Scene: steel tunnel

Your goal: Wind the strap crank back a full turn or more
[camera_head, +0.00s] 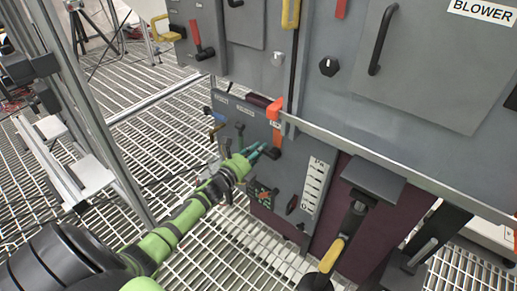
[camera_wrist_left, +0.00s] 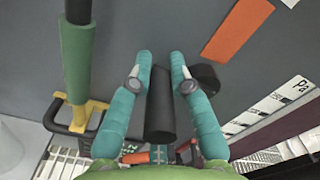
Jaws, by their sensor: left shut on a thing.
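My left gripper (camera_head: 262,150) reaches in from the left to the grey lower panel (camera_head: 232,112). Its teal fingers are shut on a black handle (camera_head: 270,153), which looks like the grip of the strap crank. In the left wrist view the black handle (camera_wrist_left: 160,105) lies between the two fingers of the left gripper (camera_wrist_left: 162,75) and points towards the camera. A dark round part (camera_wrist_left: 205,80) shows just beside the right-hand finger. The rest of the crank and any strap are hard to make out. My right gripper does not show.
An orange-red piece (camera_head: 275,109) sits above the handle, and a white scale (camera_head: 318,180) stands to its right. A metal rail (camera_head: 400,170) runs across the cabinet front. A black plate (camera_head: 373,181) and a yellow-and-black lever (camera_head: 333,254) stick out at right. Grating covers the floor.

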